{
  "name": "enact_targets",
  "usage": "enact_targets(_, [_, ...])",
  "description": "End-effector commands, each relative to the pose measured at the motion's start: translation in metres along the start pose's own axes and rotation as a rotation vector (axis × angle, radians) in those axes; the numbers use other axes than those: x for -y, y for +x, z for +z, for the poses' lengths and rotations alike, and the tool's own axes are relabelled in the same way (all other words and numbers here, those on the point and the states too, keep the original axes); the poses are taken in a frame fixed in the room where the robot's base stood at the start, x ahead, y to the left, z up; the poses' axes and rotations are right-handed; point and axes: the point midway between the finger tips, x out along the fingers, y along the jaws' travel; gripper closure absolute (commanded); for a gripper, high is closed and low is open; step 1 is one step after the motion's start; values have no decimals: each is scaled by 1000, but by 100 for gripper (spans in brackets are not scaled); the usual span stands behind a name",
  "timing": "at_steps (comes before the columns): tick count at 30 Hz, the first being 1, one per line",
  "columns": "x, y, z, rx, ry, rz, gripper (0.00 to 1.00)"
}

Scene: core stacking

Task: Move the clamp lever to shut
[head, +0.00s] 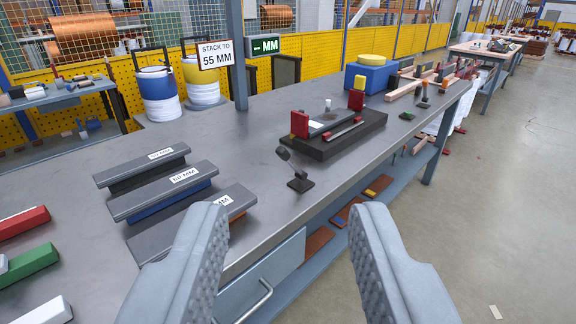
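A black fixture (335,143) stands on the grey bench, with a red block (300,123) at its left end and a red and yellow block (356,97) at its right end. A grey bar and a thin rod lie across it. A small white-topped upright piece (327,105) stands behind the bar; I cannot tell whether it is the clamp lever, or how the lever is set. A small dark stand (300,182) with a tilted arm is in front of the fixture. My gripper (290,215) is open and empty, in the foreground, apart from the fixture.
Labelled dark bars (165,178) lie on the bench at left, beside red, green and white blocks. A sign (216,54) reads "STACK TO 55 MM"; a green display (265,46) reads "MM". A blue box (370,75) and wooden pieces stand beyond. Open floor lies right.

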Motion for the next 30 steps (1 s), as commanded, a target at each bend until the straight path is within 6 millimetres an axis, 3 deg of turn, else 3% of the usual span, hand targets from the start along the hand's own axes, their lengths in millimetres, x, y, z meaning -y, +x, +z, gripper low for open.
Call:
enact_targets(11, [0,0,0,0,0,0,62])
enact_targets(17, [2,9,1,28,-48,-7,97])
enact_targets(30, [24,107,28,347,-734,-135,100])
